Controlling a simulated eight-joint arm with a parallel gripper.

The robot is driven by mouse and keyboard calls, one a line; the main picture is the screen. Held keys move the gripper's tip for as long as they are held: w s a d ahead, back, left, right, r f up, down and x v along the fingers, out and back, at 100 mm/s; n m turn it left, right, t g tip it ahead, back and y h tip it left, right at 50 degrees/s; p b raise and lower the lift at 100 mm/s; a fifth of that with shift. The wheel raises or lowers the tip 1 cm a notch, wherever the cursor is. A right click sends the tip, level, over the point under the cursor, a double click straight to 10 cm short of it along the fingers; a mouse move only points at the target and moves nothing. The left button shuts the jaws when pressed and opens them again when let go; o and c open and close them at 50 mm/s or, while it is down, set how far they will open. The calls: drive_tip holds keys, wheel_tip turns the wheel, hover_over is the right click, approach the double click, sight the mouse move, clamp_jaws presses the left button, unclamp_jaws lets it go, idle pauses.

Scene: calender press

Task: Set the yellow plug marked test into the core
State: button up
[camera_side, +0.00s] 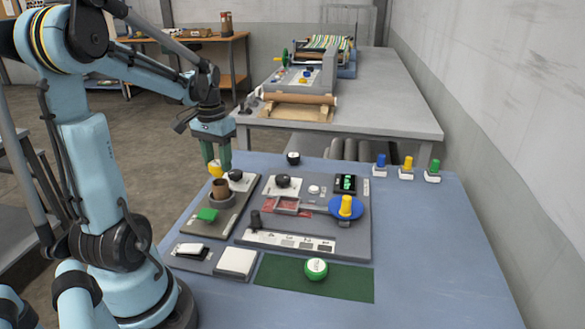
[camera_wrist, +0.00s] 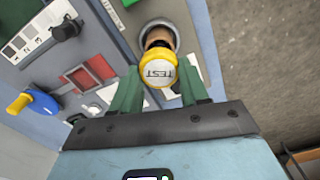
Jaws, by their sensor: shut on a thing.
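The yellow plug marked TEST (camera_wrist: 158,72) is between the two green fingers of my gripper (camera_wrist: 159,84), which is shut on it. In the side view the plug (camera_side: 215,169) shows below the fingertips (camera_side: 218,165). The core, a brown tube (camera_side: 221,188), stands upright in a grey round holder. The plug is close over the core's top, a little to its left in the side view. I cannot tell whether they touch. In the wrist view the plug hides part of the core (camera_wrist: 158,37).
The panel at right carries a blue disc (camera_side: 335,208) with a yellow knob (camera_side: 346,205). Blue, yellow and green plugs stand at the back right. The right of the blue table (camera_side: 440,250) is clear.

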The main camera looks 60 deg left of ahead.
drive_tip(key=shift+f, duration=0.2)
idle(0.6)
drive_tip(key=shift+f, duration=0.55)
drive_tip(key=shift+f, duration=0.65)
idle(1.1)
drive_tip(key=o, duration=1.6)
drive_tip(key=shift+r, duration=3.5)
